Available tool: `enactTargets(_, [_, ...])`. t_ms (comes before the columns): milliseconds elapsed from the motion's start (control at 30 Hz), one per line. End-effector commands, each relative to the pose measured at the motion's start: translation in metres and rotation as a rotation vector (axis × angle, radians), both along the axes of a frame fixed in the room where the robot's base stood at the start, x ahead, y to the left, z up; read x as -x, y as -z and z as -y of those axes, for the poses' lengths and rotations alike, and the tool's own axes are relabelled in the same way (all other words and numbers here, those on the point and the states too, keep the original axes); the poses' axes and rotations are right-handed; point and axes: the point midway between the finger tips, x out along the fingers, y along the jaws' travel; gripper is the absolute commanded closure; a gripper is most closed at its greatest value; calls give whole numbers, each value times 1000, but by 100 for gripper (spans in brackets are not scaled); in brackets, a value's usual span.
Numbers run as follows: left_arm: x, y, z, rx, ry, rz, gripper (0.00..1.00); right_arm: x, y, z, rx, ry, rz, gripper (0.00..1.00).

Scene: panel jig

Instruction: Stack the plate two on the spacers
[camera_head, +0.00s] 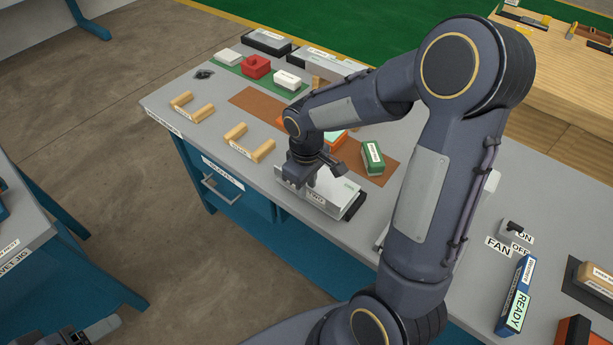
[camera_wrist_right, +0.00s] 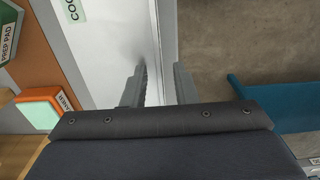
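A silver plate (camera_head: 340,192) with a "TWO" label on its front side lies near the bench's front edge, with a dark part at its right end. My right gripper (camera_head: 312,184) points down at its left part. In the right wrist view, the two fingers (camera_wrist_right: 160,80) stand apart near the long edge of a pale plate (camera_wrist_right: 108,45). Contact is unclear. No spacers can be told for certain; U-shaped wooden pieces (camera_head: 250,154) stand left of the plate. What seems to be my left gripper (camera_head: 95,332) shows at the bottom left, its fingers unclear.
A green block (camera_head: 373,158) stands behind the plate on a brown mat (camera_head: 385,176). An orange block (camera_wrist_right: 42,107) shows beside the plate in the right wrist view. Silver and black boxes (camera_head: 268,42) line the back. My right arm hides the bench's middle.

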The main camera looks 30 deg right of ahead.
Motion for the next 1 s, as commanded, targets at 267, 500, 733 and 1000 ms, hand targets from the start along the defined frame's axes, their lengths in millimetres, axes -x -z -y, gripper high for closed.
enactTargets(267, [0,-4,0,0,0,0,37,-1,-44,0,0,0,7,74])
enactTargets(500, [0,-6,0,0,0,0,37,-1,-95,0,-1,0,5,74])
enactTargets(733, [0,-7,0,0,0,0,37,1,-120,0,-1,1,3,74])
enactTargets(1000, [0,-7,0,0,0,0,37,63,-145,-2,-141,165,131,74])
